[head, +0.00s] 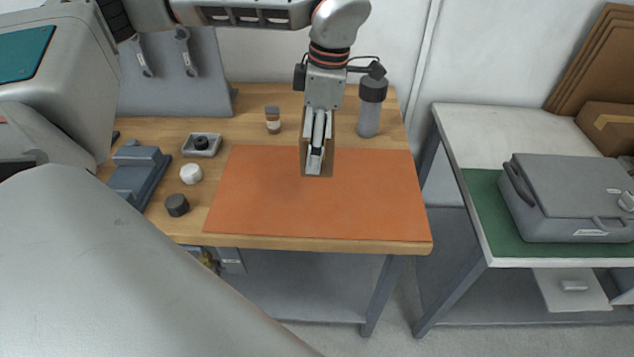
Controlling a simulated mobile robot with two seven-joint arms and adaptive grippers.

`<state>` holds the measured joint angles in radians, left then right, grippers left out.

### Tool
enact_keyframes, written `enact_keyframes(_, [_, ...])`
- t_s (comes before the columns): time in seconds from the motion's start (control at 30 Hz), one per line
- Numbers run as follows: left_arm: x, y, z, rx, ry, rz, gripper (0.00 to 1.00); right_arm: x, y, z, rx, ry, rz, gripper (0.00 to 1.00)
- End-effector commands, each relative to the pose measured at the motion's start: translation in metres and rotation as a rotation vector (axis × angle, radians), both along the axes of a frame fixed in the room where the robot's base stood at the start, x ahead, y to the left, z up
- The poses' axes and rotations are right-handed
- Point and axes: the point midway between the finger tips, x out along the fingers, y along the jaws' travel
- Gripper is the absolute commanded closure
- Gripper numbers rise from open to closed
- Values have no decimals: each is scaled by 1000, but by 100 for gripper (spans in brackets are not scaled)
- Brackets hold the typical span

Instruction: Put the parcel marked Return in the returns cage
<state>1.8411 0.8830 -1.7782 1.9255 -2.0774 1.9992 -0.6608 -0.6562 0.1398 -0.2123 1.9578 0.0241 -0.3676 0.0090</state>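My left gripper (315,160) points down over the orange mat (380,200) on the wooden bench, its arm coming in from the upper left. A small brown cardboard-coloured box (328,168) shows directly around and behind its fingers. The fingers hide most of the box. I cannot tell whether they are shut on it or just in front of it, or whether it touches the mat. No Return mark is readable on it. My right gripper is not in view. No returns cage can be made out.
On the bench (330,244) are a grey-black bottle (369,108), a small jar (273,120), a small tray (201,145), a white piece (191,174), a dark knob (177,205) and a grey-blue device (138,174). A grey case (575,195) and cardboard (590,65) occupy the right table.

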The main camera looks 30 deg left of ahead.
Motion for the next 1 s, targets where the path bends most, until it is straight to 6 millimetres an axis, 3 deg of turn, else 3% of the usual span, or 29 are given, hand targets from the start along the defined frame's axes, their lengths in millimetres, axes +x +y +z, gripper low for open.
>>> enact_keyframes(0.1, [-1,0,-31,-1,5,-2,50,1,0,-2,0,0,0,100])
enact_keyframes(0.3, [-1,-1,-66,-1,2,-1,50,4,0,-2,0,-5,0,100])
enact_keyframes(0.57, [0,0,-83,-1,1,-1,50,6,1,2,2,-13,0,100])
enact_keyframes(0.8, [0,-1,-116,-1,1,-1,50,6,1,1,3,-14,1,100])
enact_keyframes(1.0, [0,-1,-118,0,-1,0,50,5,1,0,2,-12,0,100])
